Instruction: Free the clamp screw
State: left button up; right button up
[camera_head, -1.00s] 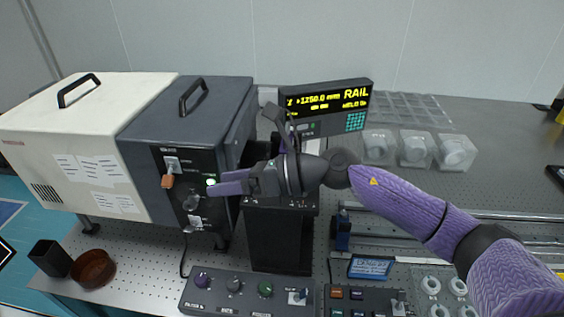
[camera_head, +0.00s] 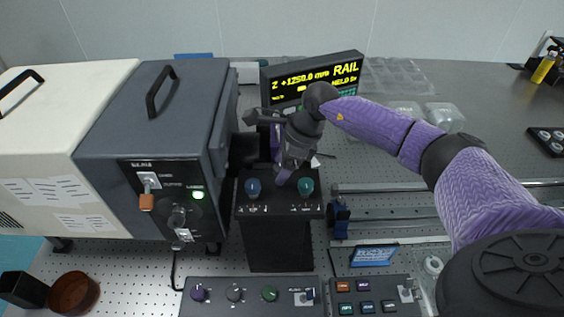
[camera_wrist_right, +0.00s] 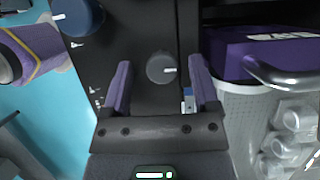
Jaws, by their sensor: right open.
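A black pedestal (camera_head: 278,238) stands in the middle of the bench, with a blue knob (camera_head: 253,187) and a teal knob (camera_head: 305,186) on its top panel. My right gripper (camera_head: 284,174) points down over this panel, between the two knobs. In the right wrist view my right gripper (camera_wrist_right: 159,75) is open. A small grey knob (camera_wrist_right: 161,67) with a white mark shows between its fingers, with a visible space on each side. The blue knob (camera_wrist_right: 80,14) is at the upper left there. No label names the clamp screw. My left gripper is out of view.
A dark grey instrument box (camera_head: 160,125) with a lit green lamp stands left of the pedestal. A rail display (camera_head: 315,80) stands behind it. A control box (camera_head: 245,294) with several knobs lies in front. Rails (camera_head: 400,214) and a blue carriage (camera_head: 339,215) are at the right.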

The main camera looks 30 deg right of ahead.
jog(key=shift+w, duration=0.1)
jog(key=shift+c, duration=1.3)
grip_shut()
